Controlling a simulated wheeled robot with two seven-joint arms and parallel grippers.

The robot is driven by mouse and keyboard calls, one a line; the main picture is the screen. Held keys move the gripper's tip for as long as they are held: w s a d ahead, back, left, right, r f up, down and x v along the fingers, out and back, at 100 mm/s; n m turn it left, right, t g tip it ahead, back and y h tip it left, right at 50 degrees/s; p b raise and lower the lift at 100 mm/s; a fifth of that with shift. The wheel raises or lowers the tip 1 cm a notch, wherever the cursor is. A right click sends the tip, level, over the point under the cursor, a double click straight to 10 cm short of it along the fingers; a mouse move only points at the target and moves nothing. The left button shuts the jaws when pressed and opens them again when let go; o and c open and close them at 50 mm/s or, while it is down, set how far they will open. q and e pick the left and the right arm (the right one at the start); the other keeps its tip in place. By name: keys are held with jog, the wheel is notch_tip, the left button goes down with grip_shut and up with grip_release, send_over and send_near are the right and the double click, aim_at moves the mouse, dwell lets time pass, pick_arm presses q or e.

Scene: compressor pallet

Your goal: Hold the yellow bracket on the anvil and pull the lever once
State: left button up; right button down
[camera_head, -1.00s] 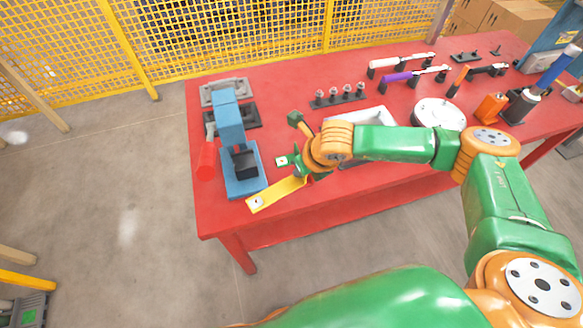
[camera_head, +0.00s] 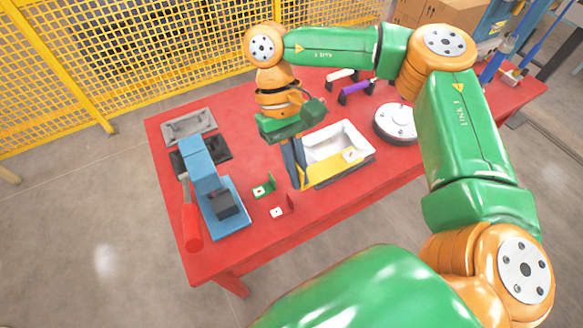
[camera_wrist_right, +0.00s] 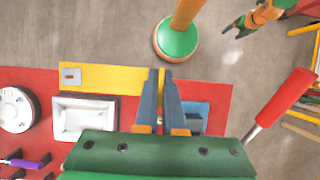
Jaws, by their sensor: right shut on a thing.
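The yellow bracket (camera_head: 318,176) is a flat strip with a pale holed patch at its far end. My right gripper (camera_head: 298,184) points down and is shut on its near end; the strip extends right, across the front of the white tray. The wrist view shows the bracket (camera_wrist_right: 105,79) reaching left from the fingers (camera_wrist_right: 160,78). The blue press (camera_head: 203,177) stands to the left, with a dark block, seemingly the anvil (camera_head: 225,204), on its base. Nothing lies on the block. The red-handled lever (camera_head: 192,228) hangs on the press's left side.
A green bracket (camera_head: 264,187) and a red one (camera_head: 283,208) lie between press and gripper. The white tray (camera_head: 368,148) is right of the gripper. A grey tray (camera_head: 188,126) sits behind the press. A round white-topped device (camera_head: 396,122) and tools are farther right.

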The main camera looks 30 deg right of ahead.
jog(key=shift+s+d, duration=0.1)
jog(key=shift+s, duration=0.15)
jog(key=shift+f, duration=0.15)
jog(key=w+a+f+m+t, duration=0.1)
jog(key=w+f+m+t, duration=0.2)
jog(key=m, duration=0.9)
jog(key=w+a+f+m+t, duration=0.1)
jog(key=w+f+m+t, duration=0.2)
jog(key=f+m, duration=0.6)
jog(key=w+a+f+m+t, duration=0.1)
jog(key=w+f+m+t, duration=0.2)
jog(key=m, duration=1.2)
notch_tip(320, 180, down, 4)
jog(key=shift+w+a+r+t+b, duration=0.2)
jog(key=shift+w+t+b, duration=0.15)
jog(key=shift+w, duration=0.25)
jog(key=shift+d, duration=0.1)
